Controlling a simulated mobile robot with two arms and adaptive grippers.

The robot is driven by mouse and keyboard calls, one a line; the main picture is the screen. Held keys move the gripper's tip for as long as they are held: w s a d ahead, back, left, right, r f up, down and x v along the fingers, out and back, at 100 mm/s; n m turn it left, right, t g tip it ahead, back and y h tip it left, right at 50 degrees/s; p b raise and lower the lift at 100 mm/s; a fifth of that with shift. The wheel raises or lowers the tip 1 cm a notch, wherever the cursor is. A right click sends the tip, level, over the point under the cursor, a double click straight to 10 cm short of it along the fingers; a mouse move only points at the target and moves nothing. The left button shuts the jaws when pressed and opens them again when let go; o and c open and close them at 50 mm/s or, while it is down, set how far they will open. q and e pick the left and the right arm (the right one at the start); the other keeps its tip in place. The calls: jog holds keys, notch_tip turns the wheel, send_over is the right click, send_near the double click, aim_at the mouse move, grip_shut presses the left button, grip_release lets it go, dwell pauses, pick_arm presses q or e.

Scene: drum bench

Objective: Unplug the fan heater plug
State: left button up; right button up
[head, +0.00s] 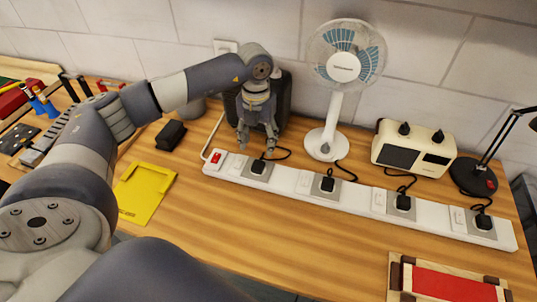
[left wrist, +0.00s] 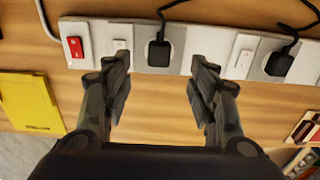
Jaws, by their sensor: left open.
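A white power strip (head: 290,186) lies on the wooden bench with several black plugs in it. The leftmost plug (head: 258,167) has a black cord that curls right and back toward a dark box-shaped appliance (head: 284,103), probably the fan heater, partly hidden by my left arm. My left gripper (head: 257,142) is open and empty, pointing down near the leftmost plug. In the left wrist view the same plug (left wrist: 159,53) sits in its socket, between the lines of the two spread fingers (left wrist: 158,78) and beyond their tips. The fingers do not appear to touch it.
A white desk fan (head: 327,140), a cream appliance with knobs (head: 413,149) and a black lamp (head: 473,177) stand behind the strip. A red switch (head: 216,157) is at the strip's left end. A yellow tray (head: 145,193) lies left. Bench in front of the strip is mostly clear.

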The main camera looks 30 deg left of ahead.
aim_at(258, 164)
pick_arm(q)
jog(key=shift+w, duration=0.15)
jog(key=shift+s+r, duration=0.1)
jog(key=shift+s, duration=0.45)
pick_arm(e)
jog(key=s, duration=0.5)
pick_arm(q)
jog(key=shift+w+f, duration=0.1)
jog(key=shift+f, duration=0.15)
notch_tip(258, 164, down, 3)
jog(key=shift+r+b, duration=0.1)
jog(key=shift+b, duration=1.05)
notch_tip(258, 164, down, 5)
jog(key=b, duration=0.3)
jog(key=shift+r, duration=0.15)
jog(key=shift+f+b, duration=0.3)
jog(key=shift+b, duration=0.1)
jog(key=shift+f, duration=0.1)
pick_arm(e)
notch_tip(258, 164, down, 6)
jog(key=w, duration=0.2)
jog(key=shift+d, duration=0.2)
jog(key=shift+w+f, duration=0.1)
jog(key=shift+w, duration=0.25)
